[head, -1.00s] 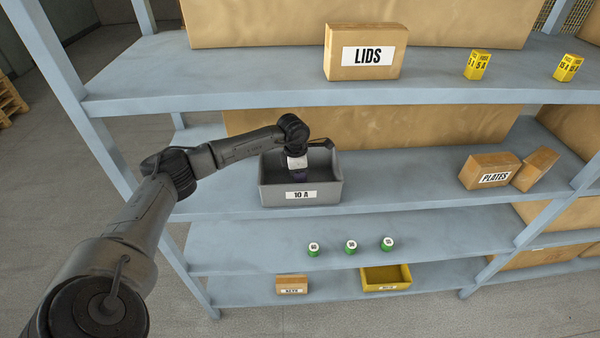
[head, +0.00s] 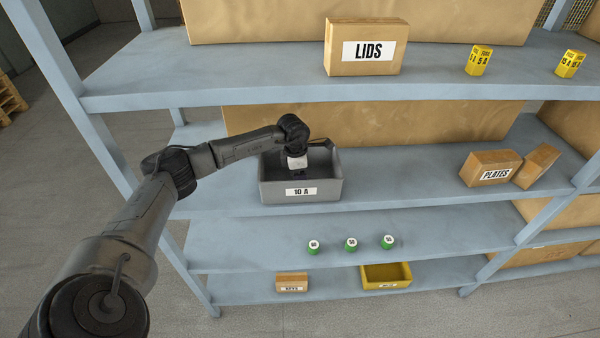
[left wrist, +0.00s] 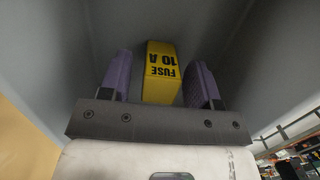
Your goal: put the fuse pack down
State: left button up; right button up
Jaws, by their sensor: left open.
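The yellow fuse pack (left wrist: 161,72), marked "FUSE 10 A", is in the left wrist view, inside the grey bin, between the two purple fingers of my left gripper (left wrist: 160,85). A gap shows on each side of the pack, and the fingers are open. In the head view my left gripper (head: 298,174) reaches down into the grey bin (head: 300,194) labelled "10 A" on the middle shelf. The fuse pack is hidden there by the gripper and the bin. My right gripper is not in view.
A "LIDS" box (head: 362,50) and two yellow fuse packs (head: 478,61) stand on the shelf above. A "PLATES" box (head: 490,168) is to the right. Green round items (head: 351,244) and a yellow bin (head: 386,276) are below.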

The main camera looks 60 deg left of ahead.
pick_arm(q)
jog(key=shift+r, duration=0.1)
jog(key=shift+r, duration=0.25)
jog(key=r, duration=0.8)
jog(key=shift+s+a, duration=0.2)
jog(key=shift+s, duration=0.2)
jog(key=shift+d+p, duration=0.1)
jog(key=shift+p, duration=0.2)
